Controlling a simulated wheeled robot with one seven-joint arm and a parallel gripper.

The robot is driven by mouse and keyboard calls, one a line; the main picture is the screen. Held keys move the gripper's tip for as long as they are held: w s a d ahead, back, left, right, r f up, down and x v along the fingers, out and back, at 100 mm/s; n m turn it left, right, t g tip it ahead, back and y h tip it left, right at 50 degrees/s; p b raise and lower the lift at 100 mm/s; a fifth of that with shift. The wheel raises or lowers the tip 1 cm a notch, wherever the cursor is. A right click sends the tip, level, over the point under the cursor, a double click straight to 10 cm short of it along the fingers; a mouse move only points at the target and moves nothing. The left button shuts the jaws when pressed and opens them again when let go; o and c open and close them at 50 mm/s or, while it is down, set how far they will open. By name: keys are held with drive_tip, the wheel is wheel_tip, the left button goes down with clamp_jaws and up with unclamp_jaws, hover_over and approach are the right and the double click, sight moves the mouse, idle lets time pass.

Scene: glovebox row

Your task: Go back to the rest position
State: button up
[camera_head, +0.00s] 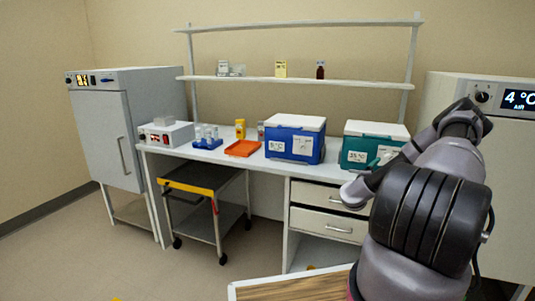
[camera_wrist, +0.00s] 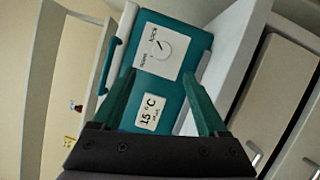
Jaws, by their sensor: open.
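My gripper (camera_wrist: 159,75) is open and empty in the wrist view, its two dark green fingers spread apart. Beyond the fingers is a teal cooler box (camera_wrist: 190,48) marked 15 °C, seen tilted; no contact with it shows. In the head view my arm rises at the right, and the same teal box (camera_head: 357,152) with a white lid stands on the bench, its right side partly covered by the arm. The fingers are hard to make out in the head view.
A blue cooler box (camera_head: 293,146), an orange tray (camera_head: 242,148) and a blue rack (camera_head: 207,143) stand on the white bench. A black-topped cart (camera_head: 205,180) is below. Cabinets stand left (camera_head: 105,135) and right (camera_head: 515,160). A wooden top (camera_head: 290,288) is in front. The left floor is clear.

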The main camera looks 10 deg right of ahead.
drive_tip(key=w+a+r+n+t+y, duration=0.4)
drive_tip(key=a+r+n+t+y, duration=0.3)
drive_tip(key=r, duration=0.3)
drive_tip(key=w+a+r+n+t+y, duration=0.4)
drive_tip(key=a+r+n+t, duration=0.15)
drive_tip(key=a+r, duration=0.3)
drive_tip(key=s+a+r+n+g+y, duration=0.35)
drive_tip(key=a+r+n+y, duration=0.25)
drive_tip(key=a+n+y, duration=0.45)
drive_tip(key=s+a+r+n+g+y, duration=0.3)
drive_tip(key=a+r+n+g+y, duration=0.3)
drive_tip(key=a+n+y, duration=0.45)
drive_tip(key=s+a+r+n+g+h, duration=0.1)
drive_tip(key=s+a+n+g+h, duration=0.1)
drive_tip(key=s+a+n+g, duration=0.75)
drive_tip(key=s+a+n+g+h, duration=0.2)
drive_tip(key=s+a+n+g, duration=0.3)
drive_tip(key=s, duration=0.7)
drive_tip(key=s+d+r+n+t+h, duration=0.4)
drive_tip(key=s+d+n+t+h, duration=0.3)
drive_tip(key=d, duration=0.7)
drive_tip(key=s+n+h, duration=0.2)
drive_tip(key=s+h, duration=0.1)
drive_tip(key=s, duration=0.1)
drive_tip(key=shift+s+n+h, duration=0.3)
drive_tip(key=shift+s+n, duration=0.1)
drive_tip(key=shift+d+r, duration=0.1)
